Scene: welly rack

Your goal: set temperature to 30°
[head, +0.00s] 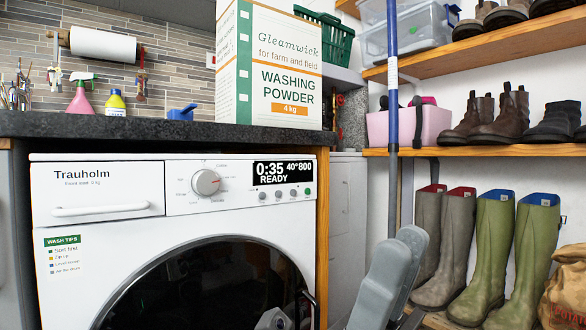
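The white Trauholm washing machine (110,225) stands under the dark worktop. A round programme dial (206,183) sits left of the display. Several small grey buttons (278,194) and a green one (308,191) sit in a row below the display. The dark round door (200,285) looks shut. My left gripper is not in view.
A washing powder box (275,65), a pink spray bottle (82,97) and a yellow bottle (115,103) stand on the worktop (190,131). A blue pole (392,85) rises behind my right gripper. Boots (485,255) stand on the rack at right. The space before the panel is clear.

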